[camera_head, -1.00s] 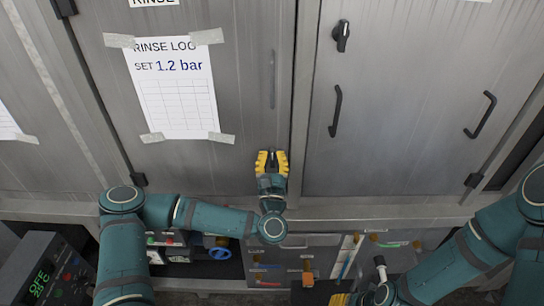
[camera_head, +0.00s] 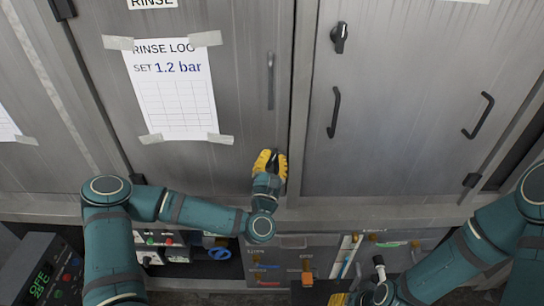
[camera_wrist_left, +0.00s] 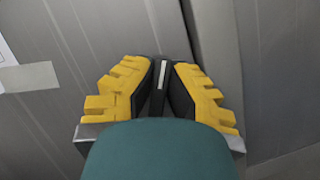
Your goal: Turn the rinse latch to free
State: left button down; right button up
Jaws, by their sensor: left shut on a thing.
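The rinse latch (camera_wrist_left: 161,82) is a small dark knob with a pale line on it, low on the right side of the RINSE door (camera_head: 238,110). My left gripper (camera_head: 269,160) is at the latch, its yellow fingers on either side of it. In the left wrist view, the left gripper (camera_wrist_left: 163,90) is shut on the latch, and the pale line runs nearly straight up the picture. The fingers hide most of the latch in the head view. My right gripper (camera_head: 352,298) is low at the bottom edge, mostly cut off, so its jaws cannot be read.
A vertical door handle (camera_head: 270,82) is just above the left gripper. The neighbouring door has a dark latch (camera_head: 339,37) and a handle (camera_head: 334,112). A taped rinse log (camera_head: 172,90) hangs to the left. A shelf with a blue valve wheel (camera_head: 219,253) and panels lies below.

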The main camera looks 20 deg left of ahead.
pick_arm(q)
jog(key=m+h, duration=0.1)
jog(key=m, duration=0.1)
jog(key=m+h+p, duration=0.1)
jog(key=m, duration=0.2)
jog(key=shift+w+a+g, duration=0.15)
jog(key=shift+g, duration=0.15)
jog(key=m+g+h+p, duration=0.1)
jog(key=m, duration=0.3)
jog(key=shift+h+p, duration=0.3)
jog(key=m+g+p, duration=0.1)
jog(key=m, duration=0.1)
jog(key=m+g, duration=0.1)
jog(key=m, duration=0.2)
jog(key=shift+w+f+m+h+p, duration=0.1)
jog(key=shift+f+m+h+p, duration=0.05)
jog(key=shift+m+h+p, duration=0.2)
jog(key=c, duration=1)
grip_release()
jog(key=shift+f, duration=0.2)
jog(key=shift+s+a, duration=0.25)
jog(key=shift+s, duration=1.6)
jog(key=shift+s+a, duration=0.2)
jog(key=shift+s, duration=1.65)
